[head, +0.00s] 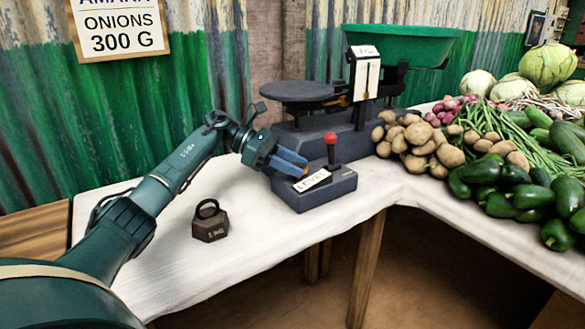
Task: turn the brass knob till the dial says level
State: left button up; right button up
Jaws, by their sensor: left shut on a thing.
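My left gripper (291,164) reaches in from the left and is shut on the brass knob (304,171), at the left end of the dark box in front of the scale. Its blue fingers hide most of the knob; only a small yellowish bit shows. The dial (367,78) is a white upright plate on the scale with a dark, roughly vertical line; its reading is too small to tell. My right gripper is not in view.
The dark box (325,192) carries a red-topped lever (331,147) and a white label (312,180). The scale has a flat pan (296,90) and a green pan (405,42). An iron weight (210,222) stands at left on the white tabletop (255,245). Potatoes (420,140) and vegetables fill the right.

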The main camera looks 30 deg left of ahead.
pick_arm(q)
jog(key=shift+g, duration=0.3)
jog(key=o, duration=1)
jog(key=shift+c, duration=0.2)
jog(key=p+v, duration=0.1)
jog(key=v, duration=1.2)
jog(key=shift+p, duration=0.4)
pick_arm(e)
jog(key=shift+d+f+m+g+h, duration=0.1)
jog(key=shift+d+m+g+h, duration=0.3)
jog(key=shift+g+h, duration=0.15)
pick_arm(q)
jog(key=shift+a+f, duration=0.1)
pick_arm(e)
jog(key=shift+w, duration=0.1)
